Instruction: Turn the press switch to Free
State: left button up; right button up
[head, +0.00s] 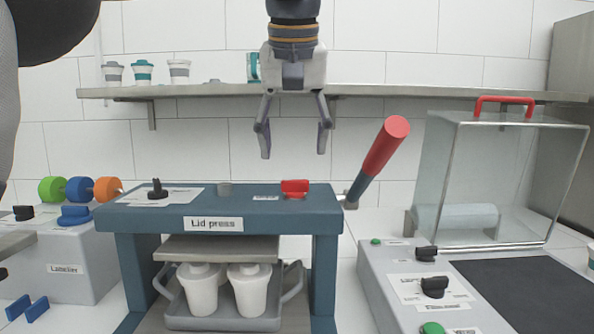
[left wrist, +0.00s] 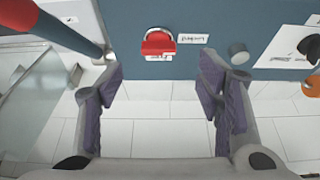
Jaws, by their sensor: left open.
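The lid press (head: 213,223) is a blue frame with a "Lid press" label. My right gripper is out of view.
A lever with a red grip (head: 387,145) rises at the press's right side. A clear-walled box with a red handle (head: 505,101) stands farther right. A labeller (head: 66,268) stands left. A shelf (head: 200,91) runs behind.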

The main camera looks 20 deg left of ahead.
aim_at(295, 180)
pick_arm(q)
jog(key=x, duration=0.7)
jog(key=shift+w, duration=0.15)
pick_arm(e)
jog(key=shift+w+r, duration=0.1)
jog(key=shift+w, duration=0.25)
pick_arm(q)
jog(key=c, duration=1.2)
jog(key=shift+o, duration=0.2)
